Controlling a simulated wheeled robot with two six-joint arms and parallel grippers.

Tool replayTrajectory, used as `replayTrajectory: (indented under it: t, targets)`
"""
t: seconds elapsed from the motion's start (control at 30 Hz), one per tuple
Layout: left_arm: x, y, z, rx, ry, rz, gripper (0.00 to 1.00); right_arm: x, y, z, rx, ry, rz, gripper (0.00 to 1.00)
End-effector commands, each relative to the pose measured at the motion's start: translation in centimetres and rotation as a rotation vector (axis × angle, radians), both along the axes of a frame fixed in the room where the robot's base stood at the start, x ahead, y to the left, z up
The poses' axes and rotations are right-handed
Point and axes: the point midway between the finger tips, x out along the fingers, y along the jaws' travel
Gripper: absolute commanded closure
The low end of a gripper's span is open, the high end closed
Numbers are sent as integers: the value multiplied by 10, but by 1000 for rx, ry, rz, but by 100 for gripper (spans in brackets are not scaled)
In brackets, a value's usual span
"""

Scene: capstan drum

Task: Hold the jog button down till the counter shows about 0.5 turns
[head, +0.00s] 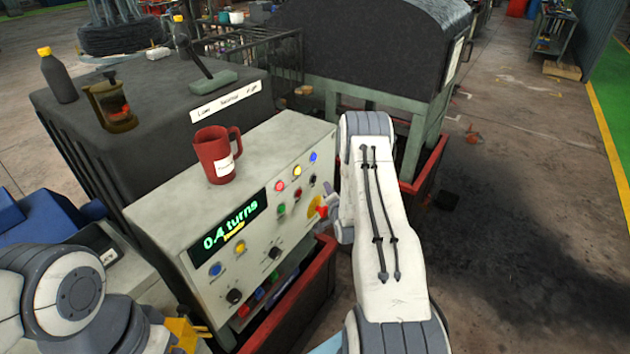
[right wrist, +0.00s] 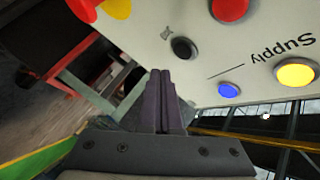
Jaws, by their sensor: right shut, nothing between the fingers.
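The counter (head: 230,222) on the grey control panel reads 0.4 turns in green. My right gripper (head: 324,198) is shut and empty at the panel's right end. In the right wrist view its closed dark fingers (right wrist: 160,75) point at the panel, with the tips just below and left of a black button (right wrist: 183,47). The label beside that button is too small to read surely. The black button also shows in the head view (head: 312,180). I cannot tell whether the fingertips touch the panel.
A red mug (head: 214,156) stands on the panel's top. A red knob on a yellow plate (head: 315,207) sits close to my right gripper. Red, yellow and blue lamps (head: 297,170) are near too. A dark machine cover (head: 370,40) stands behind.

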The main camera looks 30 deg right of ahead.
Motion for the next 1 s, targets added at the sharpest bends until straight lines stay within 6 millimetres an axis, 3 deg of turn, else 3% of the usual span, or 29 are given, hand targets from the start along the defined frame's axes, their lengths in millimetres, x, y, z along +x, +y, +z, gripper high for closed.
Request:
replayTrajectory:
  t: [0.27,1.0]
  targets:
    - [0,0,-8,0,0,0,22,18,7,-1,0,-1,1,100]
    - [0,0,-8,0,0,0,22,18,7,0,0,0,0,100]
